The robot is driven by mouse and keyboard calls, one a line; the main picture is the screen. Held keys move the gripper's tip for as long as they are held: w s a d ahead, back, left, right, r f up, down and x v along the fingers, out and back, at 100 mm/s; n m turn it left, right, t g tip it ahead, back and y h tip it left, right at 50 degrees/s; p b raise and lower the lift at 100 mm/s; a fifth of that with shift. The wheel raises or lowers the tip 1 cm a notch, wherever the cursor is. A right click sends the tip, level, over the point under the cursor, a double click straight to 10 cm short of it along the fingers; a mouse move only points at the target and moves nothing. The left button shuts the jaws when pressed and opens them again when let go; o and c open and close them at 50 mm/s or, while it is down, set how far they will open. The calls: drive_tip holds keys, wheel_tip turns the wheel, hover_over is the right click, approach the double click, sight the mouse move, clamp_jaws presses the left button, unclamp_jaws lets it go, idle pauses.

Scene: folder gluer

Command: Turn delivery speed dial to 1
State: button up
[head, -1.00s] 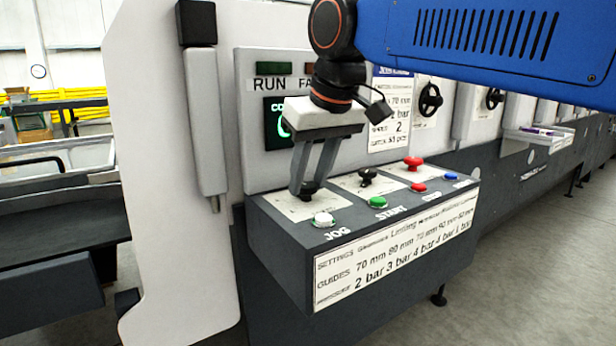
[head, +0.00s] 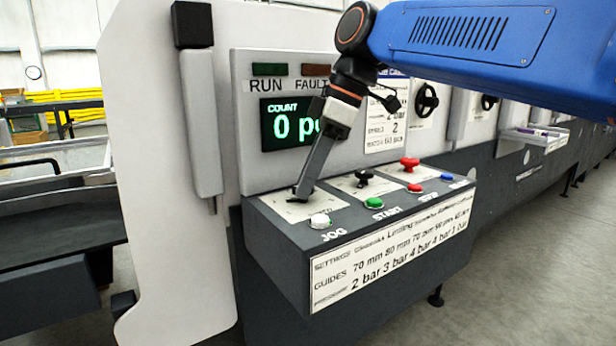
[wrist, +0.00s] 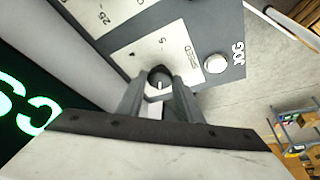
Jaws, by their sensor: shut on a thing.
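The dial on the left of the control box is a black round knob with a pale pointer mark, seen between my fingers in the wrist view (wrist: 158,74). It sits on a white plate (wrist: 135,62) with numbers and a label that seems to read SPEED. In the head view the knob is mostly hidden by my fingers. My gripper (head: 302,192) comes down on it from above, tilted, and is shut on the knob; the gripper also shows in the wrist view (wrist: 160,84). The pointer's exact setting cannot be read.
Close by are the white JOG button (head: 319,221), the green START button (head: 373,203), a second black knob (head: 365,178) and a red knob (head: 409,163). The count display (head: 290,125) reads 0 behind my gripper. A white panel (head: 160,180) stands at left.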

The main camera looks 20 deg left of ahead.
drive_tip(key=n, duration=0.1)
drive_tip(key=n+g, duration=0.1)
drive_tip(key=n, duration=0.3)
drive_tip(key=shift+w+a+g+h, duration=0.1)
drive_tip(key=shift+w+g+h, duration=0.15)
drive_tip(key=shift+g+h, duration=0.15)
idle(0.3)
drive_tip(key=o, duration=1)
